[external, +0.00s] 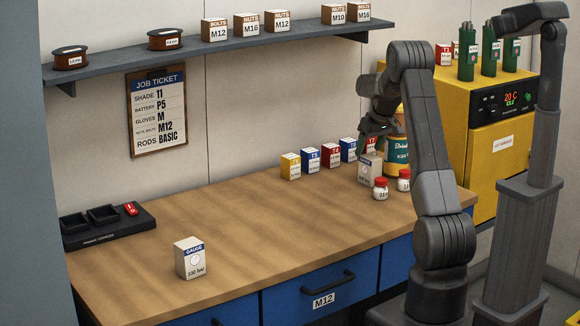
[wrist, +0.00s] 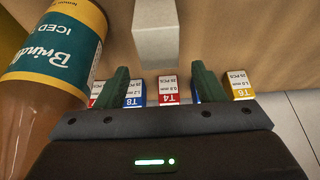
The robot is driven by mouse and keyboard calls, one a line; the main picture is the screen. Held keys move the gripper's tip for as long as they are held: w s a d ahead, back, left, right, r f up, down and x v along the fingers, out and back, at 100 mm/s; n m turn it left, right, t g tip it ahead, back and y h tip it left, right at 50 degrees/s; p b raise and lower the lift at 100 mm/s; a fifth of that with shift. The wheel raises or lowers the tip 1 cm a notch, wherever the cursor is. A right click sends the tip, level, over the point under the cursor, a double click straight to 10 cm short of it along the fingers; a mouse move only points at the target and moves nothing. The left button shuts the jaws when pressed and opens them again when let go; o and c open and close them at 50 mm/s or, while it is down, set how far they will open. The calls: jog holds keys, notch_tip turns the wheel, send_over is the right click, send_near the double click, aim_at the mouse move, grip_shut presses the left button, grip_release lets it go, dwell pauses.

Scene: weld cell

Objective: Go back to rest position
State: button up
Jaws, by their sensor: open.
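My gripper (wrist: 160,80) is open, its two green fingers apart with nothing held between them in the wrist view. In the external view it hangs over the back right of the workbench (external: 235,225), partly hidden by my arm. A grey-white gauge box (external: 369,168) stands upright on the bench just below it. A plain pale block, apparently this box (wrist: 155,35), shows just past the fingertips, apart from them.
A large bottle (external: 397,150) stands close beside my gripper; it fills the left of the wrist view (wrist: 62,55). Several small coloured boxes (external: 310,160) and two red-lidded jars (external: 380,188) are near. Another gauge box (external: 190,258) and a charger (external: 105,224) stand left. The bench middle is clear.

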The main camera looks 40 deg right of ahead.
jog(key=r, duration=0.3)
jog(key=a+r, duration=0.1)
jog(key=shift+w+r+b, duration=0.2)
jog(key=shift+w+b, duration=0.1)
jog(key=shift+b, duration=0.05)
jog(key=w+a+n+g+y+b, duration=0.1)
jog(key=w+a+n, duration=0.25)
jog(key=a, duration=1.55)
jog(key=w+a+n+y+b, duration=0.1)
jog(key=w+a+n, duration=0.25)
jog(key=a, duration=1.45)
jog(key=s+a+n+b, duration=0.1)
jog(key=s+a, duration=0.4)
jog(key=a, duration=0.7)
jog(key=s+a+n+g+y, duration=0.1)
jog(key=s+a+n, duration=0.2)
jog(key=a, duration=1)
jog(key=s+a+n+g+y+b, duration=0.1)
jog(key=s+a+n, duration=0.1)
jog(key=s+a, duration=0.5)
jog(key=a, duration=0.6)
jog(key=shift+s+f+n+b, duration=0.15)
jog(key=shift+s+n+b, duration=0.15)
jog(key=shift+n, duration=0.1)
